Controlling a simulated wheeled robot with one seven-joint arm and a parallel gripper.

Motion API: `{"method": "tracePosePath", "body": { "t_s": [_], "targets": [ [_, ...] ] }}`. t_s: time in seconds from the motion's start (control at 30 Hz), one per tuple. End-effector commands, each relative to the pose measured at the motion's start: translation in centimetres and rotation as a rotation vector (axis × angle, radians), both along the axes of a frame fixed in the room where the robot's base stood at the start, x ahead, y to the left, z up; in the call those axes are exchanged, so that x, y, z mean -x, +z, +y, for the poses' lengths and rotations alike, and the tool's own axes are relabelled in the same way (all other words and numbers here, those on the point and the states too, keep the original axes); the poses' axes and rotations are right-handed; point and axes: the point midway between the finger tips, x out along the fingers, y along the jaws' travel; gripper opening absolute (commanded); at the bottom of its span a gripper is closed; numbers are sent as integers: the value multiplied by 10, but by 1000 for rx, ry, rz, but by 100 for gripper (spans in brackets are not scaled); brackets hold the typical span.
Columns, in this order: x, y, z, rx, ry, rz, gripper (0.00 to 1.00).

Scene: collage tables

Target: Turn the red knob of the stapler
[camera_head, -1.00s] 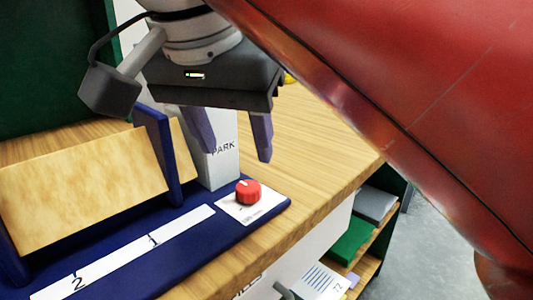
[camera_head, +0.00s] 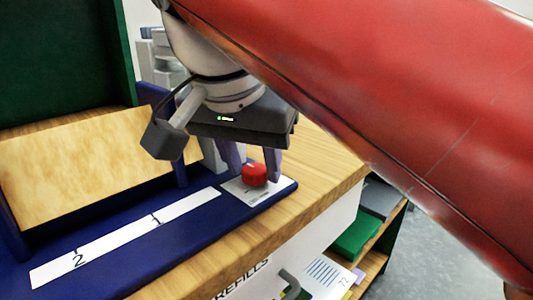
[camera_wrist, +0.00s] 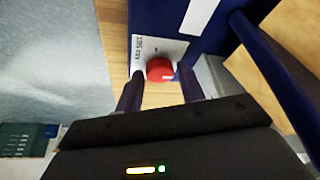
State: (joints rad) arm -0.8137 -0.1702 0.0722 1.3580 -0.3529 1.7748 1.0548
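The red knob (camera_head: 254,174) sits on a white label plate (camera_head: 262,193) at the right end of the blue stapler base (camera_head: 130,236). In the wrist view the red knob (camera_wrist: 160,69) shows just beyond and between my fingertips. My gripper (camera_head: 254,165) is open, its two purple-grey fingers pointing down, one on each side of the knob in the head view. In the wrist view my gripper (camera_wrist: 159,84) has a clear gap between the fingers. I cannot tell whether either finger touches the knob.
A grey-white box marked PARK is mostly hidden behind my gripper. The wooden table (camera_head: 320,185) is bare to the right. Shelves with a green item (camera_head: 357,236) lie below its edge.

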Motion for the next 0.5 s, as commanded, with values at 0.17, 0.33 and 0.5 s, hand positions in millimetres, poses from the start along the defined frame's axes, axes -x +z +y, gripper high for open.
{"method": "tracePosePath", "body": {
  "t_s": [0.17, 0.33, 0.5],
  "targets": [
    [0, 0, 0, 0, 0, 0, 15],
    [0, 0, 0, 0, 3, 0, 7],
    [0, 0, 0, 0, 32, 0, 7]
  ]
}}
